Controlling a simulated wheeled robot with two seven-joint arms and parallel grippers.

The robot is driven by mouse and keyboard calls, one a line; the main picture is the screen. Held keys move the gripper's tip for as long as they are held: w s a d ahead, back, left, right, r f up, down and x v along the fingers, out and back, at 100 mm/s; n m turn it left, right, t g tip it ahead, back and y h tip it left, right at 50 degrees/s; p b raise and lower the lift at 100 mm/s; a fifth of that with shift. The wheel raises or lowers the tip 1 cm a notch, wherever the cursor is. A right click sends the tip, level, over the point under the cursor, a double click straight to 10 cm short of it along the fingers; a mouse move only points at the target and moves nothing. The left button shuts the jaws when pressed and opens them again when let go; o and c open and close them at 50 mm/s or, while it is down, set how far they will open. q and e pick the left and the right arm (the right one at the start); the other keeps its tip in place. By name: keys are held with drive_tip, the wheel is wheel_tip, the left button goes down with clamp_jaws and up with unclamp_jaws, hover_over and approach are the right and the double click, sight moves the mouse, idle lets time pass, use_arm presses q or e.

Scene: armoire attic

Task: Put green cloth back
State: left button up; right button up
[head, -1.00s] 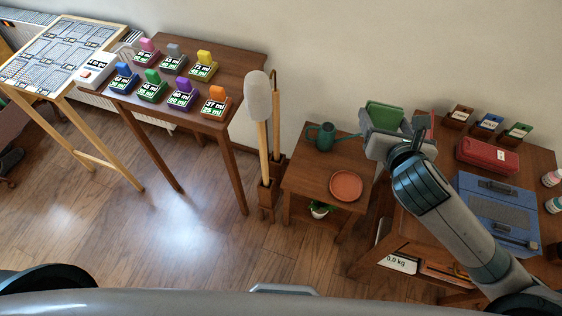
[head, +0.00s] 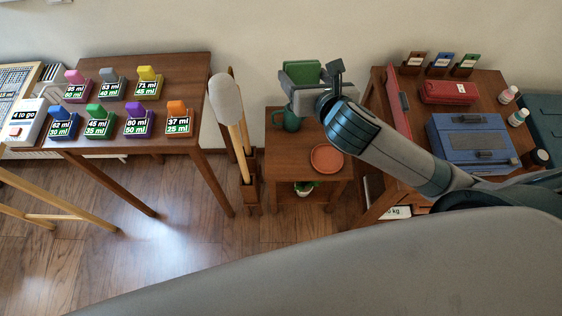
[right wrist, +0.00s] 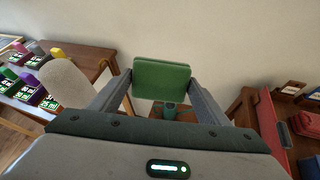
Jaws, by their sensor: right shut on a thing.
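The green cloth (head: 302,72) is a folded, thick pad. It is held between the fingers of my right gripper (head: 303,80), in the air above the small table with the watering can. In the right wrist view the cloth (right wrist: 162,78) sits upright between both fingers (right wrist: 162,88), clear of other surfaces. On the left table, a small stand with a green top (head: 99,118) reads 45 ml and 35 ml. My left gripper is not in view.
The left table (head: 180,70) bears several coloured labelled stands. A tall white-headed pole (head: 226,100) stands between the tables. The small table (head: 285,160) holds a green watering can (head: 286,121) and an orange plate (head: 327,158). The right table holds a blue case (head: 470,142) and red box (head: 449,92).

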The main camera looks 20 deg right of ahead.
drive_tip(key=shift+w+f, duration=0.1)
drive_tip(key=shift+f, duration=0.1)
use_arm(q)
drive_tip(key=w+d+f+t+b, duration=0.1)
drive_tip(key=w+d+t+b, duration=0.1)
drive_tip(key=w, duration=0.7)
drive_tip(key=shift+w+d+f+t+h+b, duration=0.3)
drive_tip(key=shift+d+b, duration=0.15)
drive_tip(key=shift+b, duration=0.8)
use_arm(e)
drive_tip(key=w+d+f+g, duration=0.1)
drive_tip(key=f+g, duration=0.3)
drive_tip(key=f, duration=0.7)
drive_tip(key=w+d+f+m+g, duration=0.1)
drive_tip(key=d+f+g, duration=0.3)
drive_tip(key=f, duration=0.7)
drive_tip(key=w+d+f+g, duration=0.1)
drive_tip(key=f+g, duration=0.3)
drive_tip(key=f, duration=0.8)
drive_tip(key=shift+w+d+g, duration=0.15)
drive_tip(key=shift+d+g, duration=0.25)
drive_tip(key=shift+d, duration=0.45)
drive_tip(key=shift+a, duration=0.1)
